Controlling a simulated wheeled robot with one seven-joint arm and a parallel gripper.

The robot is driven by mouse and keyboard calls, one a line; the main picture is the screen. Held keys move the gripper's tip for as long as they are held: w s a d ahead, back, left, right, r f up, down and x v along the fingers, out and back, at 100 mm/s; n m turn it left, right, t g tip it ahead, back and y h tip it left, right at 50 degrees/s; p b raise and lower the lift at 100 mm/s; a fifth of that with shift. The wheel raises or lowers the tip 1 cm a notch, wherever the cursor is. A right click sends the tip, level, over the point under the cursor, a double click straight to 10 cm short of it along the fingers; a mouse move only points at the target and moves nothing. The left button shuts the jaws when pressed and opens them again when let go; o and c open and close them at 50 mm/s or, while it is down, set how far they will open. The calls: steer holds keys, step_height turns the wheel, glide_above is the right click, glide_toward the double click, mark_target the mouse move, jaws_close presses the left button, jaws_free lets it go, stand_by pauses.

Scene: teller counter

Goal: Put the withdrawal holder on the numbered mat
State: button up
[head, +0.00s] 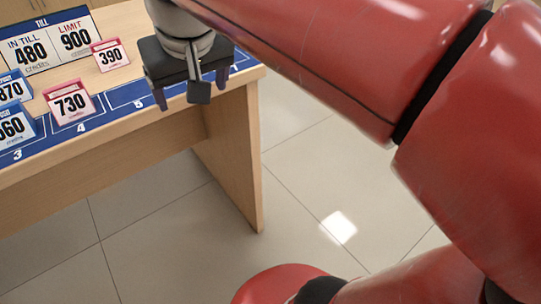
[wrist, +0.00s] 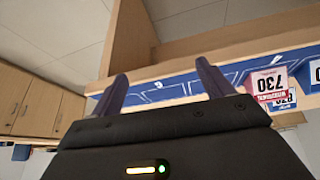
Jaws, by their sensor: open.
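The numbered mat (head: 122,97) is a blue strip along the counter's front edge, with 3, 4 and 5 readable. A red-framed 730 holder (head: 71,103) stands on it by the 4; in the wrist view it (wrist: 268,84) appears upside down, with a red label that seems to read withdrawal. Another red-framed holder, 390 (head: 110,55), stands behind the mat on bare counter; its small label is unreadable. My gripper (head: 190,88) is open and empty over the mat's right end, right of both red holders. Its fingers (wrist: 162,84) show apart in the wrist view.
Two blue holders, 870 (head: 12,90) and one ending in 60 (head: 14,127), stand at the left, the lower one by the 3. A till sign (head: 50,45) reading 480 and 900 stands behind. The counter's right end (head: 240,76) is close to my gripper; open floor lies beyond.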

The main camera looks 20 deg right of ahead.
steer(key=s+d+f, duration=0.4)
steer(key=s+f, duration=0.1)
steer(key=f, duration=0.2)
steer(key=s+d+f+m, duration=0.1)
steer(key=s+d+f, duration=0.4)
steer(key=f, duration=0.3)
steer(key=shift+s+f+m, duration=0.3)
steer(key=shift+d, duration=0.1)
